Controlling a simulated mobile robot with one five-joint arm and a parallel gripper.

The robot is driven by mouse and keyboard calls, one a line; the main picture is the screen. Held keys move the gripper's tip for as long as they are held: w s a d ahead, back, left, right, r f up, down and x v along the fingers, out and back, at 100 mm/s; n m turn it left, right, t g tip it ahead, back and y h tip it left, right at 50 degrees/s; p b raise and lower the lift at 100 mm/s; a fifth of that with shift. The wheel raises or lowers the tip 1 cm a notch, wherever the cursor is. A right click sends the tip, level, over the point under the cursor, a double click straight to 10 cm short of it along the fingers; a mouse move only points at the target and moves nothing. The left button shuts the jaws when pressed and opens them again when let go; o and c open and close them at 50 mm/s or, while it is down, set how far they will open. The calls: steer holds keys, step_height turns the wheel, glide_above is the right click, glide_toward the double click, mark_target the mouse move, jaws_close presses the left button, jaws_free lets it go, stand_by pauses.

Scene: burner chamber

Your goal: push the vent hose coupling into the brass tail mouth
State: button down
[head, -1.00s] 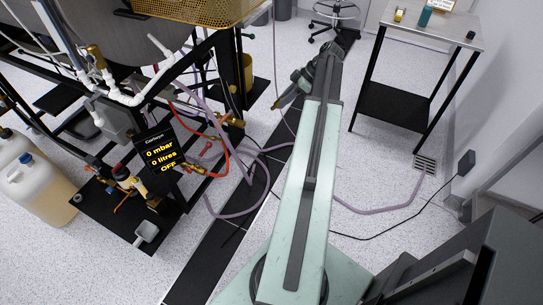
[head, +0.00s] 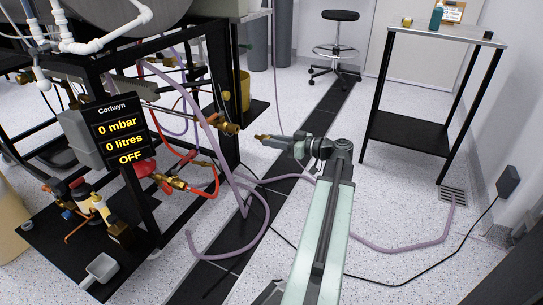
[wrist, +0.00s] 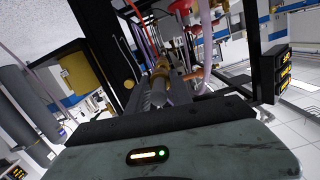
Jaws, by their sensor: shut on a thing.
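My gripper (head: 282,140) is shut on the vent hose coupling (head: 262,137), a small brass-coloured piece pointing left. The brass tail (head: 231,128) sticks out to the right from the black rig frame. In the head view a short gap shows between the coupling tip and the tail mouth, at nearly the same picture height. In the wrist view a grey cylindrical piece (wrist: 158,92) points away from my gripper, with brass fittings (wrist: 161,70) beyond it. I cannot tell from there how well they line up in depth.
A display (head: 122,135) reads 0 mbar, 0 litres, OFF. A lilac hose (head: 215,150) loops from the rig to the floor. The black rig frame (head: 218,85) stands close behind the tail. A side table (head: 440,35) and a stool (head: 338,50) stand further back.

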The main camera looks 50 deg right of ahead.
steer(key=shift+r, duration=0.15)
steer(key=shift+d+r+p, duration=0.1)
steer(key=shift+r+p, duration=0.2)
steer(key=shift+p, duration=0.2)
steer(key=shift+r+x, duration=0.15)
steer(key=shift+x, duration=1.3)
steer(key=shift+r+x, duration=0.1)
steer(key=shift+x, duration=1.4)
steer(key=shift+w, duration=0.1)
steer(key=shift+w, duration=0.35)
steer(key=shift+w, duration=0.35)
steer(key=shift+x, duration=1.05)
steer(key=c, duration=1.1)
jaws_free()
steer(key=shift+r, duration=0.15)
steer(key=shift+o, duration=0.2)
